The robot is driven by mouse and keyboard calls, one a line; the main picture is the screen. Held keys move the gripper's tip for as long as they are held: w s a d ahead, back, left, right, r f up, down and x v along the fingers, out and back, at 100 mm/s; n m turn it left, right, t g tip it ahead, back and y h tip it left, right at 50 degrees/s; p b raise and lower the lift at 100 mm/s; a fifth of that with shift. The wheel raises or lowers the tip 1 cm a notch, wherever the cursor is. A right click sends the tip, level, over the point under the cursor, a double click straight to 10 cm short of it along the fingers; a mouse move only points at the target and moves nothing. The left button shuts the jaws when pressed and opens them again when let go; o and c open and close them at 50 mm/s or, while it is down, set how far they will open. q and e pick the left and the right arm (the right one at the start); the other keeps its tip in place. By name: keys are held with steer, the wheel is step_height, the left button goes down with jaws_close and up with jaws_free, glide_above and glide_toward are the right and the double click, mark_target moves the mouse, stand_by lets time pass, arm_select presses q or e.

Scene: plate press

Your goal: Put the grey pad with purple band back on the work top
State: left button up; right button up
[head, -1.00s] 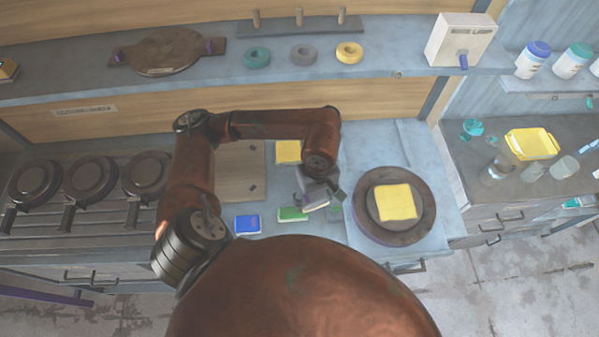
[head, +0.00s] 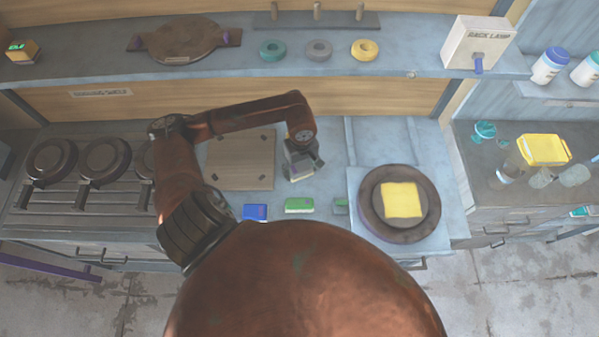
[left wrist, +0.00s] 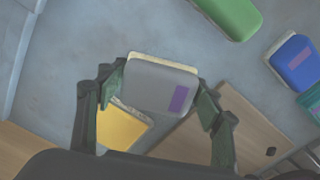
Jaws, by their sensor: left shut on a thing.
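In the left wrist view my left gripper (left wrist: 160,92) is shut on the grey pad with purple band (left wrist: 155,82). One finger is on each side of it, and a pale layer shows along its edge. The purple patch faces the camera near one corner. In the head view the gripper (head: 303,168) is over the work top (head: 335,150), just right of a wooden board. I cannot tell how high the pad is above the surface. A yellow pad (left wrist: 121,128) lies beyond the held pad, partly hidden by it. My right gripper is out of view.
A blue pad (head: 255,212), a green pad (head: 299,205) and a darker green pad (head: 341,206) lie along the front edge. A round plate (head: 370,218) with a yellow pad (head: 402,200) stands right. The wooden board (head: 240,160) lies left.

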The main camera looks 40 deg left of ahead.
mark_target(300, 167)
arm_select(q)
steer(key=shift+w+a+f+p, duration=0.15)
steer(key=shift+f+p, duration=0.1)
steer(key=shift+f, duration=0.75)
steer(key=shift+s+a+f+p, duration=0.1)
steer(key=shift+a+f+p, duration=0.1)
steer(key=shift+f, duration=0.75)
steer(key=shift+f, duration=0.1)
steer(key=o, duration=1.2)
steer(key=shift+w+r, duration=0.1)
steer(key=shift+r, duration=0.45)
step_height(300, 167, up, 7)
steer(key=shift+f+b, duration=0.15)
steer(key=shift+b, duration=0.25)
